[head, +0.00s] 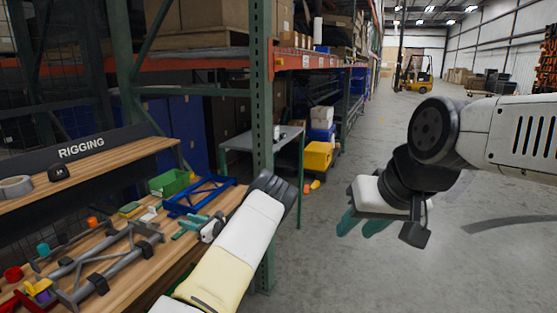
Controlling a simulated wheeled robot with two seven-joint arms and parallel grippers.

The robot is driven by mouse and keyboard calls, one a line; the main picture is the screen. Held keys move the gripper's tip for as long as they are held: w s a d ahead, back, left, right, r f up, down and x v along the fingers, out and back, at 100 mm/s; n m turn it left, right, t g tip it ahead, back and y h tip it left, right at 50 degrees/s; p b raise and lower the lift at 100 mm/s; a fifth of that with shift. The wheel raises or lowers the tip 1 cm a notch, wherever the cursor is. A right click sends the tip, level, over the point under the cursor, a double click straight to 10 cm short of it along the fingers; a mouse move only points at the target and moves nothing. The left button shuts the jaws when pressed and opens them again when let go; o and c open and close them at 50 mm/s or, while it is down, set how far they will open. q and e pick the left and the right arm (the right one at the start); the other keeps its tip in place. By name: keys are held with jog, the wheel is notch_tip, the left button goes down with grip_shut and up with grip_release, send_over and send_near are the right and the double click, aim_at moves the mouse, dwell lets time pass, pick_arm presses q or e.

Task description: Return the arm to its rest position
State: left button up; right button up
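My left arm comes up from the bottom of the head view and bends at a dark joint. My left gripper (186,228), with teal fingers, is over the right end of the wooden bench (160,262), close to a blue frame (198,197). I cannot tell how far its fingers are apart or whether anything is between them. My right arm comes in from the right, bent. My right gripper (356,235) points down over the open floor, its teal fingers apart and nothing visible between them.
The bench holds a grey tube frame (100,262), a green bin (171,182) and small coloured parts. A shelf marked RIGGING (85,165) stands behind. A green rack post (262,100) rises just beyond my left arm. A grey table (262,138) stands behind it. Floor at right is clear.

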pick_arm(q)
jog(key=s+r+n+g+h, duration=0.4)
jog(key=s+r+n, duration=0.15)
jog(key=s, duration=0.25)
jog(key=s+r+n+g+h, duration=0.3)
jog(key=s+r+n, duration=0.2)
jog(key=s+n, duration=0.25)
jog(key=s+d+r+n+t+h, duration=0.2)
jog(key=s+d+r+n+h, duration=0.1)
jog(key=s, duration=0.5)
jog(key=s+d+r+n+t+h, duration=0.2)
jog(key=s+d+r+h, duration=0.3)
jog(key=s+d+r, duration=0.3)
jog(key=s+d+r+n+t+h, duration=0.2)
jog(key=s+d+r+n+h, duration=0.1)
jog(key=s+d+r, duration=0.3)
jog(key=s+d+n, duration=0.1)
jog(key=s+d, duration=0.1)
jog(key=s, duration=0.2)
jog(key=shift+s+d+h, duration=0.15)
jog(key=shift+d+h, duration=0.05)
jog(key=shift+h, duration=0.2)
